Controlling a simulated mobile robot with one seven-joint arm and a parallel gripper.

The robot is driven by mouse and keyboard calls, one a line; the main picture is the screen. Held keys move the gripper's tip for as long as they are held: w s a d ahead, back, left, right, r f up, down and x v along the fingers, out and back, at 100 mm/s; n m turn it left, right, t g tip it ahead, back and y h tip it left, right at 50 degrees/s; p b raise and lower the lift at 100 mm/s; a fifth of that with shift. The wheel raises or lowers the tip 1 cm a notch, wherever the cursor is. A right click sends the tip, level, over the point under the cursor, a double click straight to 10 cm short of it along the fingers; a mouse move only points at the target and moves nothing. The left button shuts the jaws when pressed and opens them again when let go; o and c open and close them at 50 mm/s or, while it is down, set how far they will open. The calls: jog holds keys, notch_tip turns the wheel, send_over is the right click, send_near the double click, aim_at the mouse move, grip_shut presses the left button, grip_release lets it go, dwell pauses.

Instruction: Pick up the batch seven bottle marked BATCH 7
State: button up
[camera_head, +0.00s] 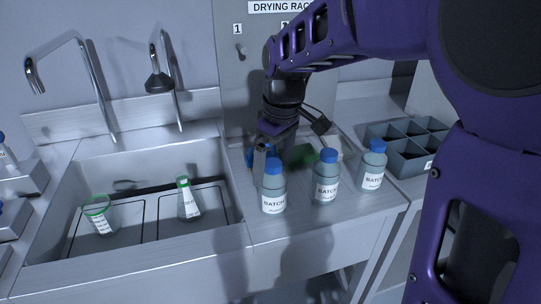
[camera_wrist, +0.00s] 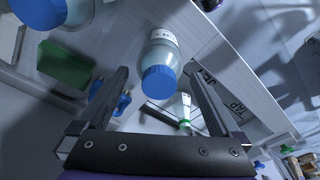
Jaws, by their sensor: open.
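Three clear bottles with blue caps and white BATCH labels stand upright in a row on the counter right of the sink: a left one (camera_head: 273,201), a middle one (camera_head: 326,188) and a right one (camera_head: 372,176). Their numbers are too small to read, so I cannot tell which is batch seven. My gripper (camera_head: 270,150) is just behind the left bottle, partly hidden by it. In the wrist view my gripper (camera_wrist: 160,74) is open and empty. Another blue-capped bottle (camera_wrist: 45,12) is cut off at the top left.
A grey compartment box (camera_head: 410,160) stands at the back right. A green object (camera_head: 299,155) lies behind the bottles. A pegged drying rack panel (camera_head: 258,75) rises behind.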

jog(key=f, duration=0.3)
jog(key=shift+w+a+f, duration=0.15)
jog(key=shift+w+a, duration=0.05)
jog(key=shift+c, duration=0.3)
grip_shut()
